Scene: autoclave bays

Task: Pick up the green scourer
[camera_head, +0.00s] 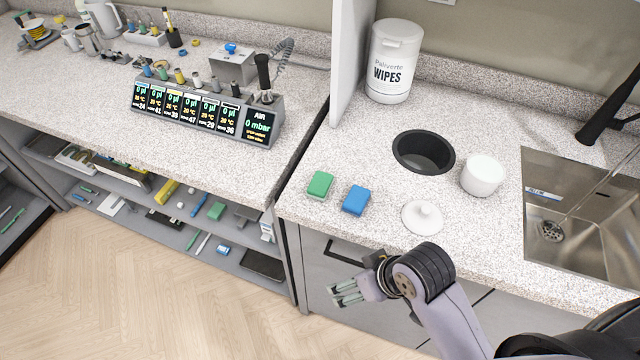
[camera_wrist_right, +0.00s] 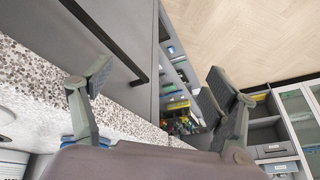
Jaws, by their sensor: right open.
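The green scourer (camera_head: 320,184) lies flat on the speckled countertop near its front left corner. A blue scourer (camera_head: 356,200) lies just to its right, a small gap apart. My right gripper (camera_head: 347,294) is open and empty in front of the counter, below its front edge and nearer to me than both scourers. In the right wrist view its two fingers stand wide apart (camera_wrist_right: 160,92), with nothing between them. The green scourer cannot be made out in the wrist view. My left gripper is not in view.
A white lid (camera_head: 422,217) lies right of the blue scourer. Behind are a round black hole (camera_head: 424,152), a white pot (camera_head: 483,175) and a wipes tub (camera_head: 394,62). The sink (camera_head: 585,215) is at right. A white upright panel (camera_head: 352,55) divides the benches. A drawer handle (camera_head: 345,254) is near my gripper.

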